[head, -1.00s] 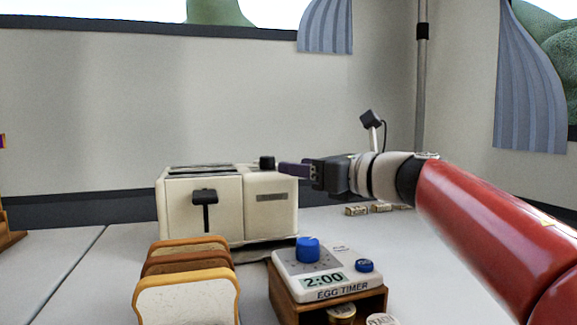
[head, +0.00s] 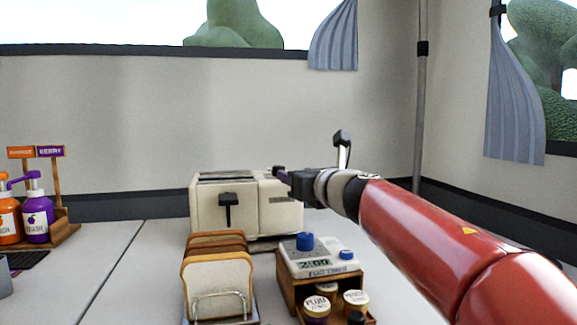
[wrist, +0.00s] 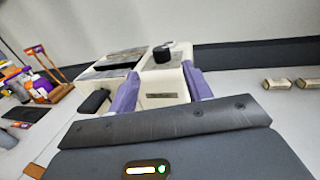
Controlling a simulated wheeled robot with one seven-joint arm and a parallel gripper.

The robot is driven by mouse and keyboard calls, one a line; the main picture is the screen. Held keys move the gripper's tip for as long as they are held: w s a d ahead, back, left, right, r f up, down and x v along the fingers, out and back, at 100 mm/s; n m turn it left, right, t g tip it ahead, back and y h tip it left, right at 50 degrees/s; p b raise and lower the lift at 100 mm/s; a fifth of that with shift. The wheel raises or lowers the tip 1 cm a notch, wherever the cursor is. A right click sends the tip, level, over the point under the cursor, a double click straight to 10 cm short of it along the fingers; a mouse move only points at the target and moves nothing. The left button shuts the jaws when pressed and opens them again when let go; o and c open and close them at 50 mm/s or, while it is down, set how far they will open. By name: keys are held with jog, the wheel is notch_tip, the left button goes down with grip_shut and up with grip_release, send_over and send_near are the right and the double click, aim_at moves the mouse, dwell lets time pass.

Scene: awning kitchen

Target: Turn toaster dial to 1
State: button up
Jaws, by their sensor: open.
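The cream toaster (head: 262,215) stands at the back of the counter, with a black lever (head: 228,208) on its front. Its black dial (head: 279,170) is on the top right part. In the wrist view the dial (wrist: 174,48) stands on the toaster's top (wrist: 160,72), just ahead of and between my fingertips. My gripper (head: 285,176) reaches in from the right at dial height. The dial's markings and setting are too small to read.
An egg timer (head: 318,258) sits on a wooden box (head: 290,292) of jars in front of the toaster. Bread slices (head: 217,275) stand in a rack to its left. Sauce bottles (head: 37,215) are at far left. Small blocks (wrist: 278,84) lie right of the toaster.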

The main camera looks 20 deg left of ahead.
jog(key=p+x, duration=0.1)
jog(key=x, duration=0.7)
jog(key=shift+d+f+p, duration=0.1)
jog(key=shift+f+p, duration=0.05)
jog(key=shift+p, duration=0.15)
jog(key=c, duration=1)
jog(key=shift+d+g, duration=0.1)
jog(key=shift+g, duration=0.2)
